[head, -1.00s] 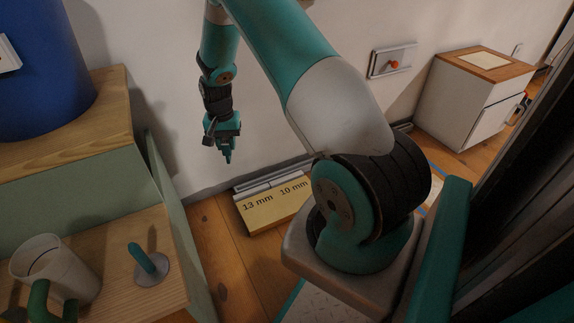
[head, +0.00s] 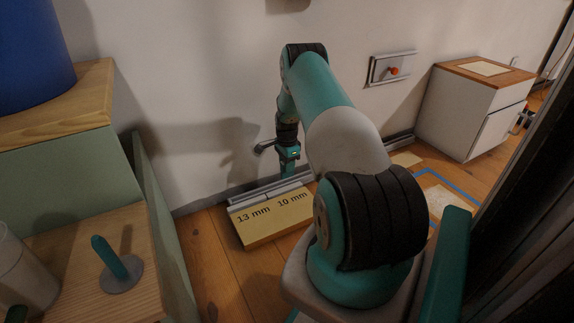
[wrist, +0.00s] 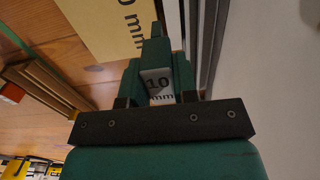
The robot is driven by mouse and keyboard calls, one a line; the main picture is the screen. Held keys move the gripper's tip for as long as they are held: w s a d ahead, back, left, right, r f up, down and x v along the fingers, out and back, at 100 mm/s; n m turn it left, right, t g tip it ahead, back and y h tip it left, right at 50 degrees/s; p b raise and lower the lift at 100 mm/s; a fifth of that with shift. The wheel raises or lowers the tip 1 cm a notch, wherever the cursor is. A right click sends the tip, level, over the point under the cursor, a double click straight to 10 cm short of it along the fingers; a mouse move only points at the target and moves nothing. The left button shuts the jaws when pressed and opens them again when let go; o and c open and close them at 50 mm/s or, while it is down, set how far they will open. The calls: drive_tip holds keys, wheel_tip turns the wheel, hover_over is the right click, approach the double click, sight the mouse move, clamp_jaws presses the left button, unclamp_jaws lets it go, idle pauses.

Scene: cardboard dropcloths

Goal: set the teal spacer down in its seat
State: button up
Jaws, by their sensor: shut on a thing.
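My gripper (head: 289,168) hangs by the wall, above the back of a yellow board marked "13 mm" and "10 mm" (head: 268,228). In the wrist view my gripper (wrist: 157,78) is shut on the teal spacer (wrist: 156,48), which has a pale face reading "10 mm" between the fingers. The spacer's narrow end points ahead, beside the yellow board (wrist: 100,25). Grey metal strips (head: 250,197) run along the board's back edge. The seat itself is not clear, and I cannot tell whether the spacer touches anything.
On the left stand a wooden-topped bench (head: 75,262) and a teal peg on a round grey base (head: 112,264). A lever plate (head: 393,68) is on the wall and a white cabinet (head: 462,112) stands at right. Wooden floor (head: 200,262) is bare left of the board.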

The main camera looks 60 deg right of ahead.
sight(286, 177)
drive_tip(key=shift+a, duration=0.1)
drive_tip(key=shift+w+f+b, duration=0.1)
drive_tip(key=shift+f+b, duration=2.2)
drive_tip(key=shift+f, duration=1.6)
drive_tip(key=shift+f+b, duration=0.5)
drive_tip(key=shift+f, duration=0.35)
drive_tip(key=o, duration=1)
wheel_tip(286, 177, up, 17)
drive_tip(key=p, duration=1)
drive_tip(key=shift+r, duration=0.2)
